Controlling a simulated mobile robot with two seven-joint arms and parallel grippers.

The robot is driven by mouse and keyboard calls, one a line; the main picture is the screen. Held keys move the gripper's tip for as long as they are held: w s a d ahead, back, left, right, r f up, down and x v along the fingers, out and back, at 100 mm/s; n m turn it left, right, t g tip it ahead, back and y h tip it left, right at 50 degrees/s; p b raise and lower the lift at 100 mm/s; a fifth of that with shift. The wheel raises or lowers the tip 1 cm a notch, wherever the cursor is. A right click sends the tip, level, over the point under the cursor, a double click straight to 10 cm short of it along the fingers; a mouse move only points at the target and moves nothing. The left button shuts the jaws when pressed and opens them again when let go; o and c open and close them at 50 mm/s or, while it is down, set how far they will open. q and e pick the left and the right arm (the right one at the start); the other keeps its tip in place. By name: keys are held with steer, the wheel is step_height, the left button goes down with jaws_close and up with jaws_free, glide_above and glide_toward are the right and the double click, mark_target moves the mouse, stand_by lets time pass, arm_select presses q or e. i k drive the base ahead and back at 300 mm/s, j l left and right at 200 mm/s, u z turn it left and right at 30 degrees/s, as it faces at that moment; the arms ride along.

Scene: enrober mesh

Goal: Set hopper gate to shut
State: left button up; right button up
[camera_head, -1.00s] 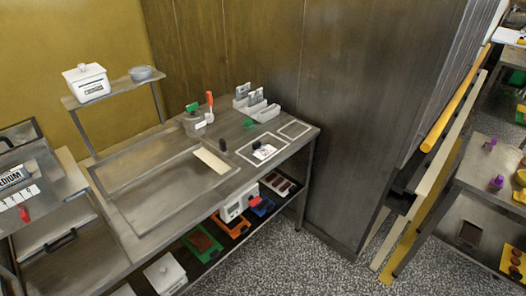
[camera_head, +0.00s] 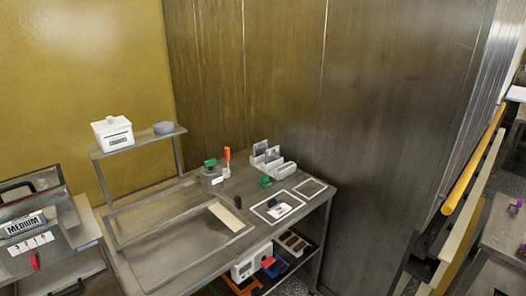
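No part labelled as a hopper gate can be made out. At the left edge stands a steel machine (camera_head: 60,222) with a "MEDIUM" label (camera_head: 25,224), a strip of number cards (camera_head: 31,244) and a red lever or tab (camera_head: 35,260) hanging below them. A black handle (camera_head: 18,193) is on its upper part. Whether any of these belongs to the hopper gate, and its position, I cannot tell. Neither of my grippers is in view.
A steel worktable (camera_head: 160,250) holds a tan board (camera_head: 227,217), a green-topped pot (camera_head: 211,175), an orange-handled tool (camera_head: 227,158) and a card rack (camera_head: 268,160). A raised shelf (camera_head: 150,141) carries a white box (camera_head: 113,133) and grey bowl (camera_head: 164,128). A metal wall stands behind.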

mark_target(34, 258)
steer(key=u, duration=1.75)
